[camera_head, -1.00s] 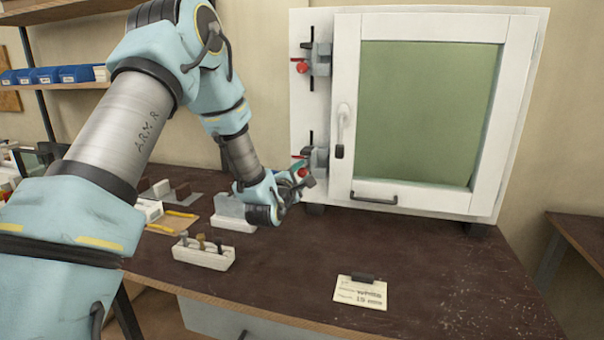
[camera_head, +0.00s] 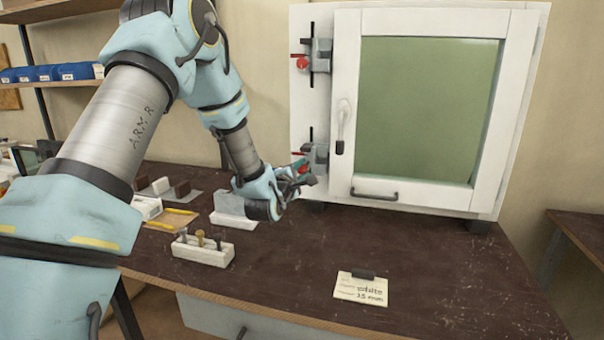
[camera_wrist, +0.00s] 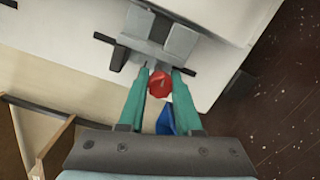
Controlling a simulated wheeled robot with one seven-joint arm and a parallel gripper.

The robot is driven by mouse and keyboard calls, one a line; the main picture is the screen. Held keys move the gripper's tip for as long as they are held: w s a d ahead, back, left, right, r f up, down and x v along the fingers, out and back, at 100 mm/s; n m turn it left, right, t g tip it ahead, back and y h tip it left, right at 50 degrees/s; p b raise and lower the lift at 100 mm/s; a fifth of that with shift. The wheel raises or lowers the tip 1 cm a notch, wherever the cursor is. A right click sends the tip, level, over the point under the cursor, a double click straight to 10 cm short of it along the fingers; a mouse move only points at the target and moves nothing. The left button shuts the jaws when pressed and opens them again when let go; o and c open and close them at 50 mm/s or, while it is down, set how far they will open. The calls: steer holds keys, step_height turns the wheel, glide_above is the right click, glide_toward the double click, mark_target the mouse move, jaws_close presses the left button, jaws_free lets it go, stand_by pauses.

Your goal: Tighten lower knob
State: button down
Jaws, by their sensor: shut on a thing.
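The lower knob (camera_wrist: 159,84) is red and sits on the lower grey clamp (camera_wrist: 170,35) of the white cabinet. In the wrist view my gripper (camera_wrist: 162,82) has its two teal fingers on either side of the knob, shut on it. In the head view my gripper (camera_head: 300,168) is at the lower clamp (camera_head: 318,155), and its fingers and wrist partly hide the knob. The upper red knob (camera_head: 302,63) sits on the upper grey clamp (camera_head: 321,55), apart from my gripper.
The white cabinet (camera_head: 340,190) has a green window and a door handle (camera_head: 343,118) right of the clamps. A white block with several pegs (camera_head: 203,252) and a paper card (camera_head: 361,289) lie on the dark bench (camera_head: 290,270). The bench's middle is clear.

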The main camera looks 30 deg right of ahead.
steer(key=m+b, duration=0.3)
steer(key=b, duration=0.1)
steer(key=shift+f+m, duration=0.15)
steer(key=shift+m, duration=0.15)
steer(key=shift+m+b, duration=1.2)
steer(key=shift+m, duration=0.2)
steer(key=shift+r, duration=0.2)
steer(key=c, duration=0.6)
jaws_free()
steer(key=b+v, duration=0.3)
steer(key=v, duration=0.7)
steer(key=shift+s+a+r, duration=0.2)
steer(key=shift+s, duration=0.2)
steer(key=shift+a, duration=0.1)
